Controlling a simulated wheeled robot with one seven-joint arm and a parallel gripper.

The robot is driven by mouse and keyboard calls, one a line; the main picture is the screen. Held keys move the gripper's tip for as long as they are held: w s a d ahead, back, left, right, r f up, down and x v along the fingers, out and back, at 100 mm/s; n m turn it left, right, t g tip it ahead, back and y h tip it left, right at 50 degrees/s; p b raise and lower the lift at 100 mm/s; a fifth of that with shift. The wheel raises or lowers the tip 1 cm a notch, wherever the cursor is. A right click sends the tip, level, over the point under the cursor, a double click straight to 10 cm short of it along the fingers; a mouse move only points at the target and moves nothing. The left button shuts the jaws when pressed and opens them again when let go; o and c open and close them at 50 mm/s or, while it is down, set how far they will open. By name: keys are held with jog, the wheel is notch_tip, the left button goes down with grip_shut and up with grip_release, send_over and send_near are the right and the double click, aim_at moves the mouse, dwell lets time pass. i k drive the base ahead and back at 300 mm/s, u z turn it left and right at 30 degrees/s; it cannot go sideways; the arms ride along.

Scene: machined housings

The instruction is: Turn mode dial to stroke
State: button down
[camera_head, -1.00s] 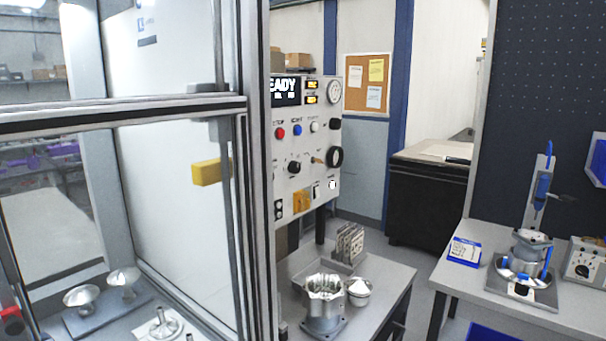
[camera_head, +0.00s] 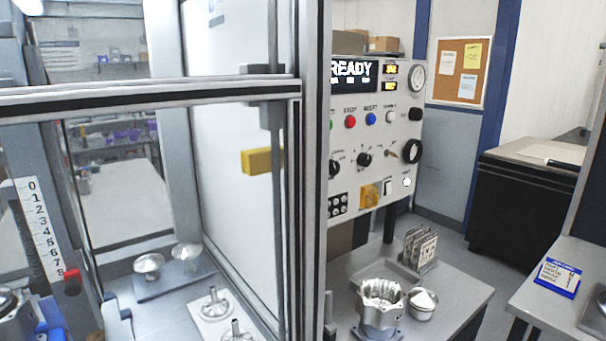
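The control panel (camera_head: 385,135) stands right of the glass enclosure, and its display (camera_head: 353,75) reads READY. A small black knob (camera_head: 364,159) with marks around it sits mid-panel. Another black knob (camera_head: 335,167) is at the panel's left edge, close to the enclosure frame. A larger black knob (camera_head: 411,151) is at the right. The labels are too small to read, so I cannot tell which knob is the mode dial or where it points. My gripper is not in view.
The enclosure's frame post (camera_head: 314,200) stands left of the panel. A yellow handle (camera_head: 262,161) is on its door. Below the panel, a table (camera_head: 455,290) holds a metal housing (camera_head: 379,308) and a domed part (camera_head: 421,304). Open floor shows at the right.

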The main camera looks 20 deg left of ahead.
aim_at(335, 165)
jog(key=u, duration=1)
jog(key=k, duration=1.3)
jog(key=z, duration=0.65)
jog(key=i, duration=0.75)
jog(key=z, duration=0.45)
jog(key=i, duration=0.75)
jog(key=u, duration=0.95)
jog(key=i, duration=0.6)
jog(key=u, duration=0.7)
